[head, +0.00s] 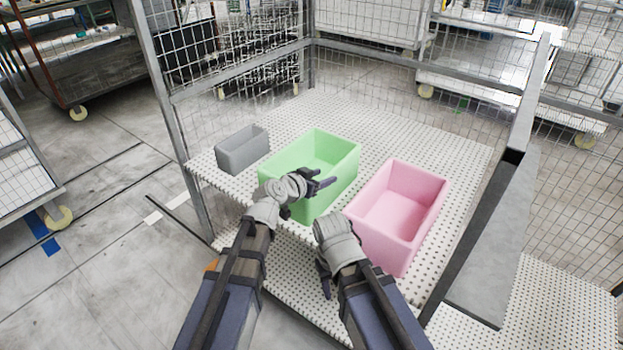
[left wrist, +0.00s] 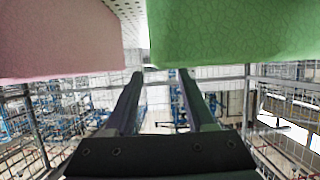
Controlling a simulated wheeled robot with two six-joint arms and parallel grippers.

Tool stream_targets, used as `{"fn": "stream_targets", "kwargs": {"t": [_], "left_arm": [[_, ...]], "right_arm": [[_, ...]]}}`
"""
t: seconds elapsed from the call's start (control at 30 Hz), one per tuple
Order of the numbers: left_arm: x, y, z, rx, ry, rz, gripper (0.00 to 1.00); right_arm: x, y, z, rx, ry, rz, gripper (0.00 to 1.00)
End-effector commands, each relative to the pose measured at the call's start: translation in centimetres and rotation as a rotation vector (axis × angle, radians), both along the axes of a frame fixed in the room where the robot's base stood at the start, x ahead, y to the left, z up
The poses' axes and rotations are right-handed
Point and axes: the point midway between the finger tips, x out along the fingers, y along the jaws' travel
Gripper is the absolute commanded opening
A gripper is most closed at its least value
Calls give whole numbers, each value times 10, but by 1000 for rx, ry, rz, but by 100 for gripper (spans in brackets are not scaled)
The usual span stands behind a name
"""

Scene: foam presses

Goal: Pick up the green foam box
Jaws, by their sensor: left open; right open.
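The green foam box (head: 335,160) is an open-topped bin standing on the white perforated shelf, in the middle of the head view. My left gripper (head: 322,184) is at its front right part, with its dark fingers overlapping the box in the picture. In the left wrist view the green box (left wrist: 235,30) fills the upper right, and my open left fingers (left wrist: 161,74) point toward its edge with nothing between them. I cannot tell whether they touch it. My right gripper (head: 323,278) is open and empty, low in front of the shelf's front edge and partly hidden by its wrist.
A pink box (head: 405,205) stands close to the right of the green one; it also shows in the left wrist view (left wrist: 60,40). A small grey bin (head: 243,150) is at the left. Wire mesh walls and posts enclose the perforated shelf (head: 325,107). Bare shelf lies behind the boxes.

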Motion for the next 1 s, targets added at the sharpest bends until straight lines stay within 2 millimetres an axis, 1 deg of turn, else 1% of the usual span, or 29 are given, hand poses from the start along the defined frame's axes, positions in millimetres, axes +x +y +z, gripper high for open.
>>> {"fn": "stream_targets", "kwargs": {"t": [0.13, 0.23, 0.43, 0.5, 0.57, 0.8, 1.0], "left_arm": [[2, -1, -2, 1, -1, 0, 55], [7, -3, -8, 1, -1, 0, 55], [29, -12, -27, 1, -1, -1, 55], [37, -18, -28, 1, -1, 0, 55], [40, -21, -30, 0, -1, 0, 55], [40, -22, -29, 1, -1, 1, 55], [40, -22, -29, 1, -1, 1, 32]], "right_arm": [[0, 0, -2, 0, 0, 0, 50], [0, 0, -7, 0, 0, 0, 50], [0, 0, -27, 0, 0, 0, 50], [0, 0, -28, 0, 0, 0, 50], [0, 0, -30, 0, 0, 0, 50], [0, 0, -29, 0, 0, 0, 50], [0, 0, -29, 0, 0, 0, 50]]}}
